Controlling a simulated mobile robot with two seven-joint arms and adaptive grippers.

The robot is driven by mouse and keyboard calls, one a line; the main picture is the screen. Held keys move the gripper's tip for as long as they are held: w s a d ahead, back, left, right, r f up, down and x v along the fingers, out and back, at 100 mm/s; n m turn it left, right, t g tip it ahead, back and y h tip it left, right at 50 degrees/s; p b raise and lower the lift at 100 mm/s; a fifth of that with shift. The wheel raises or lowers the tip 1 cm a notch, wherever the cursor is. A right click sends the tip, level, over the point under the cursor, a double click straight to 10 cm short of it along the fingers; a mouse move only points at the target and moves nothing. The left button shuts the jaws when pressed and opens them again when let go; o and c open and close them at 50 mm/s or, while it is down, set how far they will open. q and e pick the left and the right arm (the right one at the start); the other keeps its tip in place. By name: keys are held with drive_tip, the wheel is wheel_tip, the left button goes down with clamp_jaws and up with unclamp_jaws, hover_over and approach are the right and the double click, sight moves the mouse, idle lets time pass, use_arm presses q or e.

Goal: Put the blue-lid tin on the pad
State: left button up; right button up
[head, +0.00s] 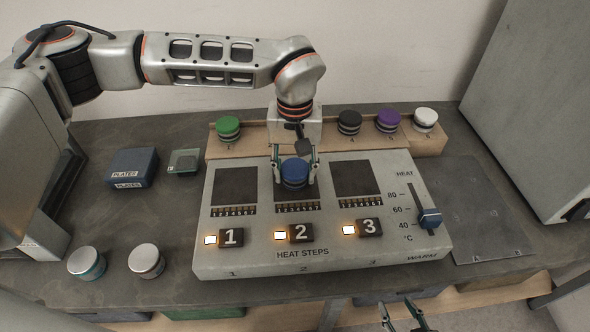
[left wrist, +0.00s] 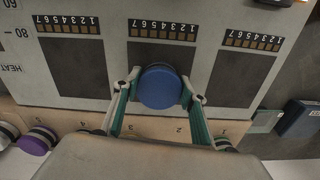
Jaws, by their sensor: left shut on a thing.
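The blue-lid tin (head: 294,173) is held upright between the fingers of my left gripper (head: 295,178), at the middle dark pad (head: 288,198) of the heat-step panel. The left wrist view shows the round blue lid (left wrist: 160,87) between both fingers, over part of that pad (left wrist: 146,60). I cannot tell whether the tin's base touches the pad. Two more dark pads lie to its left (head: 235,186) and right (head: 356,178). My right gripper (head: 404,315) is at the bottom edge of the head view, empty, its fingers apart.
A wooden rack (head: 258,140) behind the panel holds green (head: 228,128), black (head: 349,122), purple (head: 388,120) and white-lid (head: 425,119) tins. Two pale-lid tins (head: 86,262) (head: 146,259) stand front left. A heat slider (head: 430,217) sits on the panel's right. Numbered switches (head: 300,233) line its front.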

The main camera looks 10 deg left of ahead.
sight(295, 169)
use_arm(q)
drive_tip(key=shift+f, duration=0.1)
drive_tip(key=o, duration=1.2)
drive_tip(key=shift+c, duration=0.2)
wheel_tip(295, 169, up, 12)
